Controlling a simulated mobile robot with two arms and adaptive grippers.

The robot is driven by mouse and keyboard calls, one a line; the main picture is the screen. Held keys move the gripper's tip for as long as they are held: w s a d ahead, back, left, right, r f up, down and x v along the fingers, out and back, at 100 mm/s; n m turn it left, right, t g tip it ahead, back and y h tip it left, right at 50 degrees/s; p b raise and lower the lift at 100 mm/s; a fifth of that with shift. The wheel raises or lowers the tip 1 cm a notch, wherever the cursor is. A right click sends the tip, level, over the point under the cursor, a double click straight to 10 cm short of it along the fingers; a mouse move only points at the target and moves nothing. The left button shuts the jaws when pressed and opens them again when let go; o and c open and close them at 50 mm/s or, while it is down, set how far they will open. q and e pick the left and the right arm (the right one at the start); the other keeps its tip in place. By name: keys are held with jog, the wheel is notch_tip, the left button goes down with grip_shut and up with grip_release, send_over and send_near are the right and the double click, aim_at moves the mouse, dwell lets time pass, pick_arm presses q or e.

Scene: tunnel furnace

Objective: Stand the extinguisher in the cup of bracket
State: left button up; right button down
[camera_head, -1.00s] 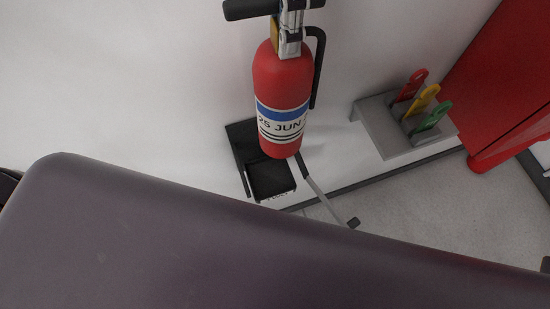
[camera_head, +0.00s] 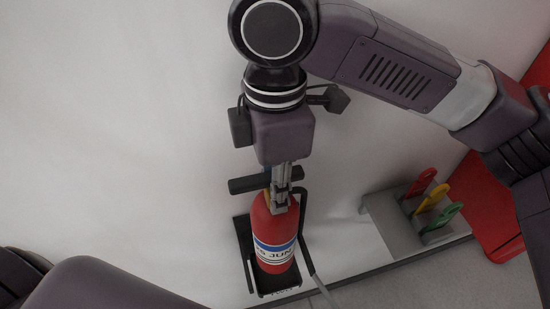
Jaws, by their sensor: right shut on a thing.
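The red extinguisher (camera_head: 269,222), with a blue and white label, is upright against the white wall. My right gripper (camera_head: 281,204) comes down from above and is shut on its top, by the black handle (camera_head: 252,184). The black bracket (camera_head: 242,241) is behind and below the extinguisher, at the wall's foot. The extinguisher's lower end overlaps the bracket's cup (camera_head: 279,293) and hides most of its inside. I cannot tell whether its base rests on the cup's floor. My left gripper is out of view.
A grey stand (camera_head: 391,226) with red, yellow and green tags is on the right. A red cabinet (camera_head: 505,210) is beyond it at the right edge. Bare white wall is left of the bracket. A pale rod (camera_head: 322,291) slants down beside the cup.

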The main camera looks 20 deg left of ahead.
notch_tip(320, 180, down, 5)
jog(key=shift+r+p, duration=0.1)
jog(key=shift+p, duration=0.2)
jog(key=shift+f+p, duration=0.3)
jog(key=shift+f, duration=2)
jog(key=c, duration=1.7)
grip_release()
jog(key=shift+s+f, duration=0.1)
notch_tip(320, 180, up, 12)
jog(key=shift+r+b, duration=0.15)
jog(key=shift+b, duration=1.05)
